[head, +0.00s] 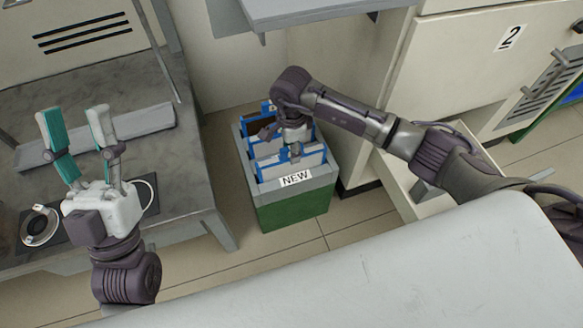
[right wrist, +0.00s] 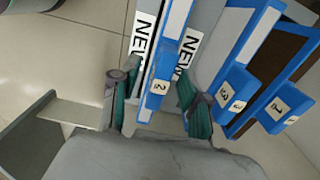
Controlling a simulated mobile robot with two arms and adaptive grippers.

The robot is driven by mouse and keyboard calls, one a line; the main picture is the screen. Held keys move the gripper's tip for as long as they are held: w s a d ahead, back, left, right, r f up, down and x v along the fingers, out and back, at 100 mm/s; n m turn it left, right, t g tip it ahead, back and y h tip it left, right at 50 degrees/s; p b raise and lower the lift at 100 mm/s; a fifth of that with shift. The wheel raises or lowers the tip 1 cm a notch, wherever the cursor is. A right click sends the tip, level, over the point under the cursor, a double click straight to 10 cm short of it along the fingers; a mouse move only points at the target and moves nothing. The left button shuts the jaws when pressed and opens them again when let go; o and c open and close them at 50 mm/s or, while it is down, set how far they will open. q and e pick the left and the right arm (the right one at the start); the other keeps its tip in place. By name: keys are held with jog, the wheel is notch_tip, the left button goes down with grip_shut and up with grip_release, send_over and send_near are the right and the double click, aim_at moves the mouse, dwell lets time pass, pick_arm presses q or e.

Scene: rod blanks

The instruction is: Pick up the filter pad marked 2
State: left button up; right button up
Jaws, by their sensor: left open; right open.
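The filter pad marked 2 (right wrist: 158,92) is a thin white panel in a blue frame, with a numbered blue tab, in the right wrist view. My right gripper (right wrist: 152,100) is open, with one finger on each side of that tab; whether either finger touches it I cannot tell. In the head view my right gripper (head: 292,145) is over the grey-and-green bin (head: 295,208) labelled NEW and hides part of the pads. The tab numbers cannot be read there. My left gripper (head: 75,130) is open and empty over the grey bench at left.
Pads marked 3 (right wrist: 228,92) and 1 (right wrist: 275,105) stand beside pad 2 in the same bin. The grey bench (head: 185,190) is left of the bin. A cabinet marked 2 (head: 465,60) and an open drawer (head: 400,185) are at right. A pale surface (head: 380,270) is in front.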

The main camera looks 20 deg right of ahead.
grip_shut()
jog(key=shift+r, duration=0.1)
dwell(0.3)
